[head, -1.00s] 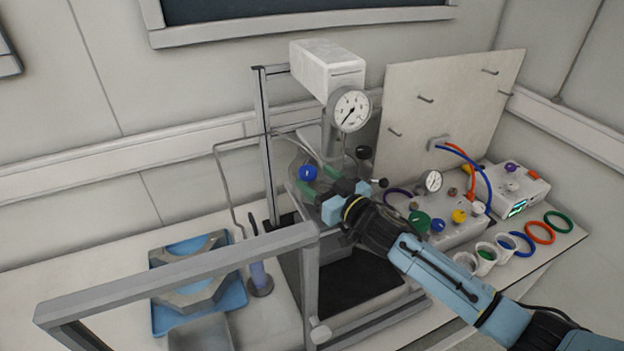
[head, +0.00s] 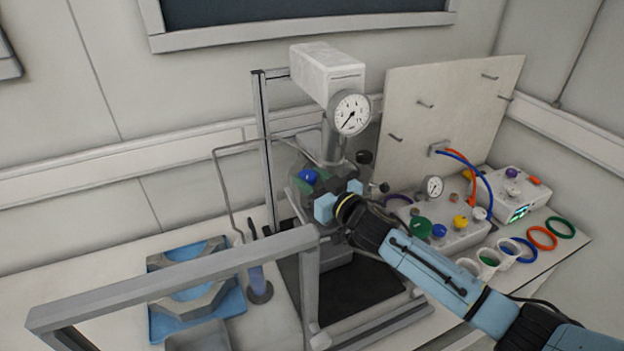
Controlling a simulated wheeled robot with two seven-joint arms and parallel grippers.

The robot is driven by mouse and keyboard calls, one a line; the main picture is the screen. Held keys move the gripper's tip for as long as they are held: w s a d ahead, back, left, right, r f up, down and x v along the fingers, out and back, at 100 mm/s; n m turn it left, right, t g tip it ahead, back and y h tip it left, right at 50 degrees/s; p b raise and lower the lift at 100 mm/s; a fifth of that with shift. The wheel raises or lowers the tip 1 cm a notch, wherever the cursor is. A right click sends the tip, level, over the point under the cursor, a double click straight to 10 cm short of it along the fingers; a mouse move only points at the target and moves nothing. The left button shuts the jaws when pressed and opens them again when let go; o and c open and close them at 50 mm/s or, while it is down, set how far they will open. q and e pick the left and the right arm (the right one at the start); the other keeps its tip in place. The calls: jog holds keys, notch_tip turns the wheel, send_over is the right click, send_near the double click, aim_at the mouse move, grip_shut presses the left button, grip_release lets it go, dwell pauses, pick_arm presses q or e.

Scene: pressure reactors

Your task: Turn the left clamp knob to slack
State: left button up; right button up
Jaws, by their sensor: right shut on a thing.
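The reactor (head: 333,145) stands in a metal frame, with a round dial gauge (head: 351,113) in front of its column. A blue knob (head: 308,176) shows on the left of the reactor head, beside green parts. My right gripper (head: 340,198) is at the front of the head, just right of and below the blue knob. Its light-blue fingers are shut on a small part, which I take to be the left clamp knob; the fingers and wrist hide it. My left gripper is not in view.
Grey frame bars (head: 180,275) cross the front left. A panel with hoses (head: 450,120), a control box (head: 460,232) and coloured rings (head: 541,238) are at right.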

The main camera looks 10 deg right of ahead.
jog(key=shift+w+d+r+n+g+y+p, duration=0.1)
jog(key=shift+w+r+n+g+y+p, duration=0.05)
jog(key=shift+n+g+y+p, duration=0.8)
jog(key=shift+d+n+g+y, duration=0.1)
jog(key=shift+n+g+y, duration=0.35)
jog(key=shift+y, duration=0.6)
jog(key=o, duration=1)
jog(key=shift+c, duration=0.2)
jog(key=b+v, duration=0.2)
jog(key=v, duration=1.1)
jog(key=shift+c, duration=0.2)
